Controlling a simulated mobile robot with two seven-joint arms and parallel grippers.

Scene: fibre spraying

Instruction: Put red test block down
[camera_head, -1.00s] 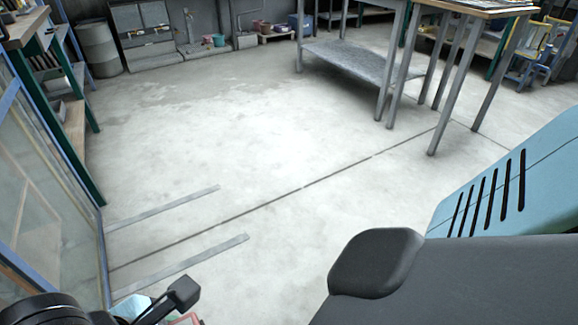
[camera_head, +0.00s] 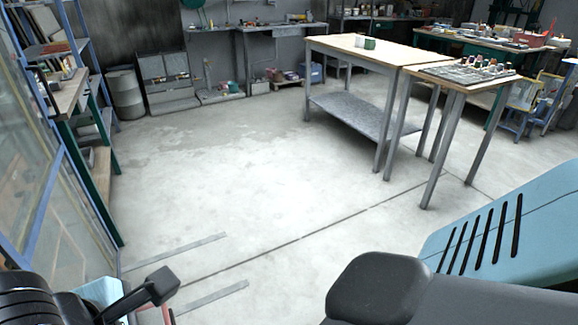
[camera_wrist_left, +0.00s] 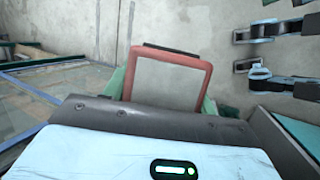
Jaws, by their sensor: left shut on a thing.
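The red test block shows in the left wrist view as a red-edged block (camera_wrist_left: 171,54) with a plain grey face. It sits between the green fingers of my left gripper (camera_wrist_left: 165,88), which is shut on it. The near end of the block is hidden behind the gripper body. In the head view, part of my left arm is at the bottom left, above the floor, with its grip cut off by the lower edge. My right gripper is out of view; only teal and dark arm parts show at the lower right.
A wooden-topped workbench (camera_head: 335,45) holds small white and green items (camera_head: 364,43). A second table (camera_head: 452,80) beside it carries a tray of small bottles. Shelves (camera_head: 72,92) and a glazed panel (camera_head: 50,190) stand at left. The concrete floor (camera_head: 235,165) between is clear.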

